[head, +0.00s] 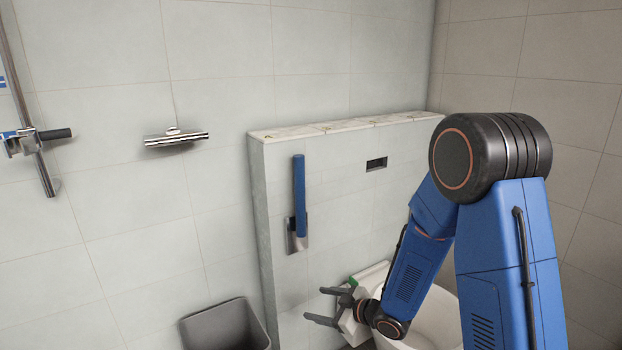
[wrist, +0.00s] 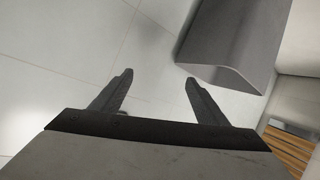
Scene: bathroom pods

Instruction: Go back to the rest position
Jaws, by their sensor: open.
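My gripper (head: 322,304) is at the lower middle of the head view, in front of the low tiled wall and beside the white toilet bowl (head: 432,318). Its two fingers point left and are spread apart with nothing between them. In the wrist view my gripper (wrist: 158,82) also shows open and empty, with pale tiles beyond the fingertips. My blue arm is bent, and it covers part of the toilet.
A grey bin (head: 222,328) stands left of my gripper; a grey container side (wrist: 235,45) shows in the wrist view. A blue-handled bar (head: 299,197) is on the low wall (head: 350,127). A shower mixer (head: 176,137) and rail (head: 25,95) are at left.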

